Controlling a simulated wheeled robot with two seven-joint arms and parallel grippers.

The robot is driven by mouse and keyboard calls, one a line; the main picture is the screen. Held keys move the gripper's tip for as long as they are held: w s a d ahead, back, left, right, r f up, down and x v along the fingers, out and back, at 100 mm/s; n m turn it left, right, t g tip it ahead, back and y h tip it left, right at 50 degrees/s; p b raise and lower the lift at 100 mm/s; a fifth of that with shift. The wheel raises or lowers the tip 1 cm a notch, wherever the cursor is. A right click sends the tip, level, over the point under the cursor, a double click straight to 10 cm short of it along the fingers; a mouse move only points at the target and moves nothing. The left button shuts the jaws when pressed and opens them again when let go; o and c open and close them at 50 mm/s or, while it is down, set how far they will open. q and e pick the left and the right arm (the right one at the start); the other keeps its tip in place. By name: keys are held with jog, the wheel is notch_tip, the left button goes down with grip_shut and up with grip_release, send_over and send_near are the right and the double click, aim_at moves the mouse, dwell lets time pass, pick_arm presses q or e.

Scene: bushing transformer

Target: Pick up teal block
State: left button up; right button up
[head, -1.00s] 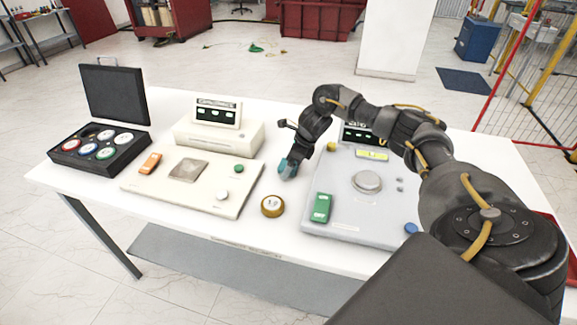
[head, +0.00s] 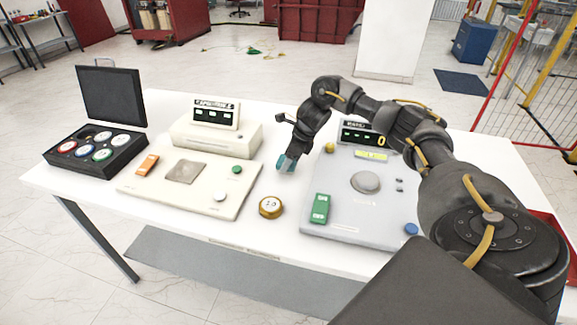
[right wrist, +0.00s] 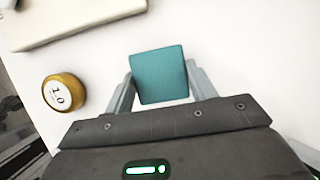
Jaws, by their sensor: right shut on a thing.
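The teal block (right wrist: 160,75) is between the two fingers of my right gripper (right wrist: 160,88) in the right wrist view. The fingers touch it on both sides. In the head view the teal block (head: 283,163) shows at the tip of my right gripper (head: 288,160), over the white table between the two machines. Whether it is clear of the table is hard to tell. My left gripper is not in view.
A gold weight marked 1.0 (head: 270,207) stands on the table (head: 243,222) in front. A cream device (head: 190,184) is left and a grey scale (head: 350,215) with a green block (head: 320,208) is right. A black case (head: 95,152) holds several coloured discs.

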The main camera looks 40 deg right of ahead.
jog(key=s+r, duration=0.1)
jog(key=r, duration=0.1)
jog(key=s+r, duration=0.1)
jog(key=r, duration=0.1)
jog(key=s+a+r, duration=0.1)
jog(key=r, duration=0.1)
jog(key=shift+s+a+r, duration=0.1)
jog(key=shift+s+r, duration=0.05)
jog(key=shift+s, duration=0.15)
jog(key=s+a+r, duration=0.3)
jog(key=s+r, duration=0.1)
jog(key=s, duration=0.5)
jog(key=shift+s+a+r, duration=0.25)
jog(key=shift+s+r, duration=0.05)
jog(key=shift+r, duration=0.1)
